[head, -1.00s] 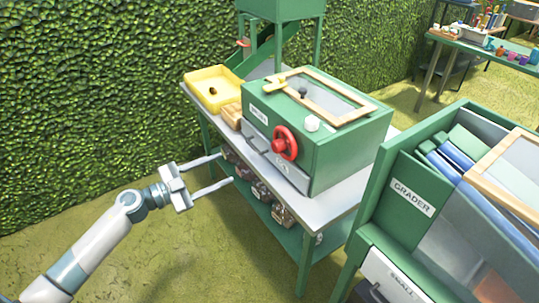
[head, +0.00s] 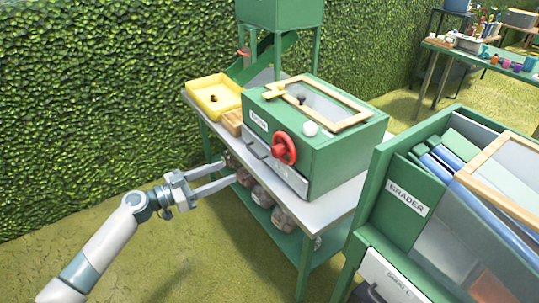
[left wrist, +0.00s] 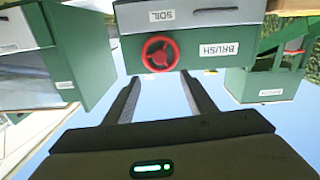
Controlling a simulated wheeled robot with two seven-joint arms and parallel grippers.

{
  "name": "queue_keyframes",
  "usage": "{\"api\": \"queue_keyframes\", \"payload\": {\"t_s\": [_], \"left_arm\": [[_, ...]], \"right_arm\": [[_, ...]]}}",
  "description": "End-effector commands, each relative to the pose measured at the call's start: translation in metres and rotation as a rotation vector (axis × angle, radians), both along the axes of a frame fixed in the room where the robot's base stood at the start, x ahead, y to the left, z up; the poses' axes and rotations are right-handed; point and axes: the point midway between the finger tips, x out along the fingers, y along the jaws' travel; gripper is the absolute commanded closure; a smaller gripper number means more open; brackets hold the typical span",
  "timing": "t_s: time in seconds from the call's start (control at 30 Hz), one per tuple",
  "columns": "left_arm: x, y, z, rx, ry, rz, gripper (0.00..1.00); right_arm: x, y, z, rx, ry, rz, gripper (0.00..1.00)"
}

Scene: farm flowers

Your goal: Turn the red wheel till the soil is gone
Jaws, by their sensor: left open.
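The red wheel (head: 284,149) is on the front of a green box (head: 340,152) standing on a metal-topped table. It also shows in the left wrist view (left wrist: 160,52), where it lies beyond and between my finger ends. That view is upside down and shows the labels "BRUSH" and "SOIL" on the box. A grey drawer (head: 277,168) is below the wheel. My left gripper (head: 231,172) is open and empty, in front of the table and left of the wheel, apart from it. Soil inside the box cannot be made out. My right gripper is out of view.
A yellow tray (head: 214,97) and a small wooden box (head: 233,121) sit on the table's left part. The green grader (head: 400,192) stands close at the right.

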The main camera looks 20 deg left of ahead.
Motion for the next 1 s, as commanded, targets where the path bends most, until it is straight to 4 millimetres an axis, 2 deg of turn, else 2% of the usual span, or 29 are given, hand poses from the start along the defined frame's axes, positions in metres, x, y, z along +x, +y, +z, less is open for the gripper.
{"api": "queue_keyframes", "payload": {"t_s": [0.27, 0.5, 1.0], "left_arm": [[0.021, -0.018, 0.002, -0.001, -0.003, -0.001, 0.49], [0.053, -0.045, 0.002, -0.003, -0.002, 0.0, 0.49], [0.118, -0.098, 0.001, -0.002, -0.001, 0.0, 0.49]], "right_arm": [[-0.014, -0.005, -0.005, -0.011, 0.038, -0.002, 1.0], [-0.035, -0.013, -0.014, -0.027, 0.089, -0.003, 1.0], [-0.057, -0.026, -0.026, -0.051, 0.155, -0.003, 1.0]]}}
